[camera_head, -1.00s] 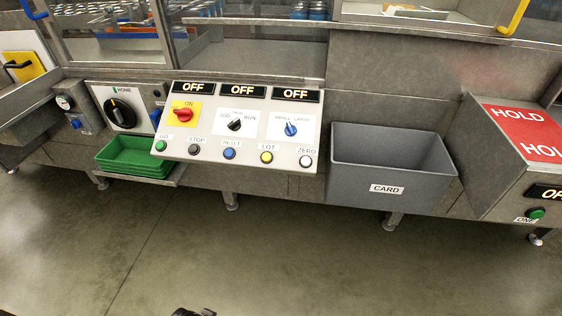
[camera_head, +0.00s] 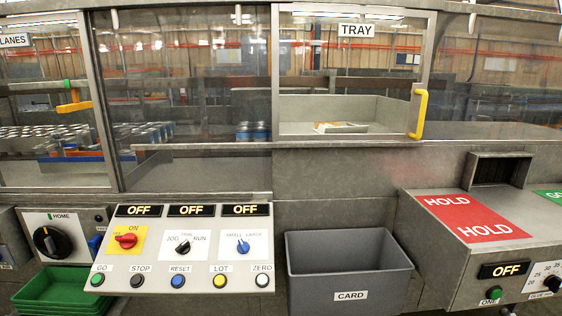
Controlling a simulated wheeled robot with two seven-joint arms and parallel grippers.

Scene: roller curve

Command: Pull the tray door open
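The tray door (camera_head: 350,72) is a clear framed panel labelled TRAY at the upper middle of the head view. It has a yellow handle (camera_head: 420,114) on its right side and looks closed. Behind it a grey tray space (camera_head: 350,108) holds a white and orange item (camera_head: 340,127). Neither of my grippers can be made out. A small dark shape at the bottom edge, right of the card bin, is too little to identify.
A control panel (camera_head: 190,254) with switches and buttons juts out below left. A grey CARD bin (camera_head: 345,267) hangs below the door. A red HOLD surface (camera_head: 468,217) sticks out at the right. Green trays (camera_head: 52,286) are at the lower left. Another yellow handle (camera_head: 75,106) is at the left.

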